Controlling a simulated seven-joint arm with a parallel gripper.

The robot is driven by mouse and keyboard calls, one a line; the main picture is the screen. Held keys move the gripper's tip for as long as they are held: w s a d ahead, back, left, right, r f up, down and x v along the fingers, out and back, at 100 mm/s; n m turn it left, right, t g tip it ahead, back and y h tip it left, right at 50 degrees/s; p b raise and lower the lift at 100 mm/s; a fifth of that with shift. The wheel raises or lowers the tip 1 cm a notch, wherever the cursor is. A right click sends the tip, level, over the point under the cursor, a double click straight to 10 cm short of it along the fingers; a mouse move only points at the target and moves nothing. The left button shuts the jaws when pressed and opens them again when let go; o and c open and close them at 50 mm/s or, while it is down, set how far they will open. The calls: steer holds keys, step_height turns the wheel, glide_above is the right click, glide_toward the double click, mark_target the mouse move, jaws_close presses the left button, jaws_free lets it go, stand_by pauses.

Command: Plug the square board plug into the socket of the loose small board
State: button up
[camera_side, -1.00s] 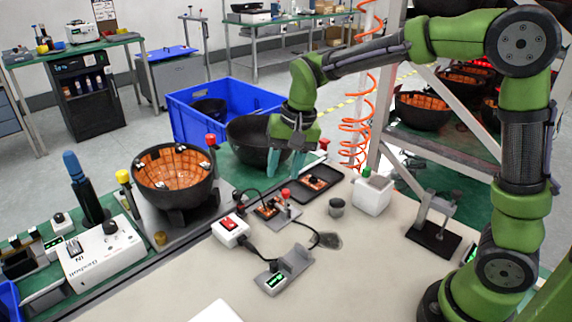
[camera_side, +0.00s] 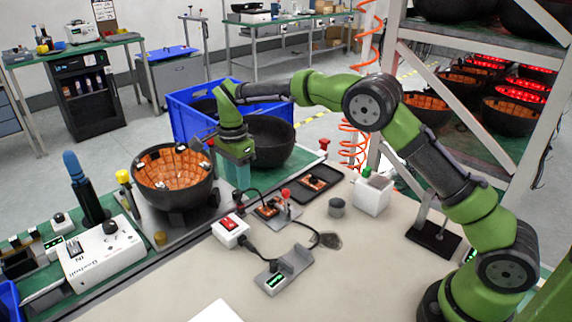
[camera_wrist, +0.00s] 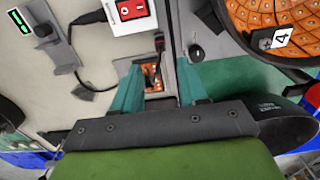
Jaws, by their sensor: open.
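A small orange board (camera_side: 267,210) sits in a holder with a red-topped lever (camera_side: 286,194). Part of an orange board (camera_wrist: 152,76) shows between my fingers in the wrist view. A second orange board (camera_side: 313,182) lies in a dark tray (camera_side: 327,175). My gripper (camera_side: 237,178) is open, its teal fingers pointing down between the large bowl and the board holder. Its fingers also show in the wrist view (camera_wrist: 160,78), with nothing visibly held. Black cable (camera_side: 302,224) runs near the boards; I cannot clearly make out the square plug or which socket is meant.
A white box with a red switch (camera_side: 230,231) and a grey stand with a green display (camera_side: 287,268) are on the bench. The large orange-lined bowl (camera_side: 172,178) stands left of my gripper. The front bench is mostly clear.

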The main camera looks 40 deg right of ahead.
mark_target(240, 200)
steer(key=shift+f, duration=4.5)
jaws_close()
steer(key=shift+r, duration=0.1)
steer(key=shift+r, duration=2.95)
